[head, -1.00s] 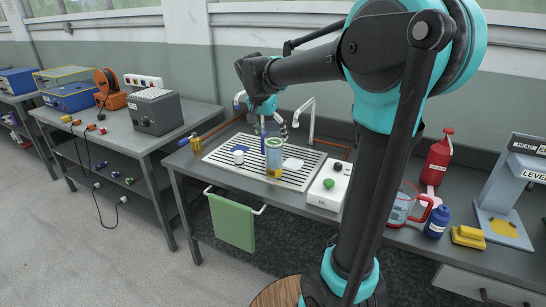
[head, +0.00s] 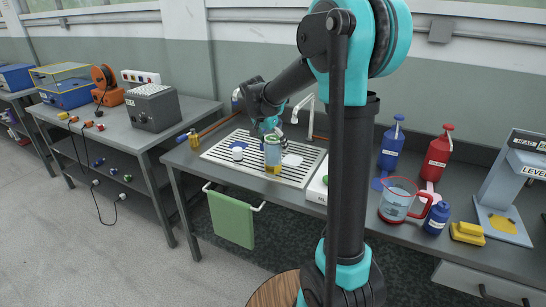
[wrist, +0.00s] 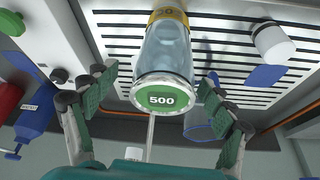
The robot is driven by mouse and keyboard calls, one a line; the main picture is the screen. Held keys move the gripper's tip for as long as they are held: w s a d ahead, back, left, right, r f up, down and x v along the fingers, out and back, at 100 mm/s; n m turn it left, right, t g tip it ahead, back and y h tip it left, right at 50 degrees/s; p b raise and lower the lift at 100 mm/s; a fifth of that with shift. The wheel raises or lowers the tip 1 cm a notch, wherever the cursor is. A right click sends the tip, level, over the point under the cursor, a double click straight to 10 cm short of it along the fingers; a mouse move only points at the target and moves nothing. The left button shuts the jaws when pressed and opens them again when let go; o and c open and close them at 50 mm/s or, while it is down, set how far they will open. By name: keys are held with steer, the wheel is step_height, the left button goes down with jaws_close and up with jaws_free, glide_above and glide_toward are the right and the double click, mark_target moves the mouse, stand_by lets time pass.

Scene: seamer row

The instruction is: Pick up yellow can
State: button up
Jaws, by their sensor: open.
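A tall clear can-like container (head: 273,153) with a green top and a yellow bottom (head: 273,170) stands upright on the slatted drain rack. In the wrist view its green lid (wrist: 162,98) reads "500", its clear body (wrist: 166,50) shows behind, and a yellow band (wrist: 168,16) is at the far end. I cannot tell whether the yellow part is a separate can beneath. My gripper (head: 270,127) is just above the container. In the wrist view my gripper (wrist: 155,84) is open, with green-padded fingers on either side of the lid, apart from it.
A white cup (head: 238,154) and a white flat piece (head: 292,160) are beside it on the rack (head: 222,150). A blue glass (wrist: 199,122) is close to my right finger. A tap (head: 304,108) stands behind. Bottles and a jug (head: 398,202) are further right.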

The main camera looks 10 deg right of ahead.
steer(key=shift+w+x, duration=0.1)
steer(key=shift+x, duration=1.2)
steer(key=shift+w+x, duration=0.15)
steer(key=shift+x, duration=1.15)
steer(key=shift+a, duration=0.1)
steer(key=c, duration=1.8)
steer(key=shift+r, duration=0.1)
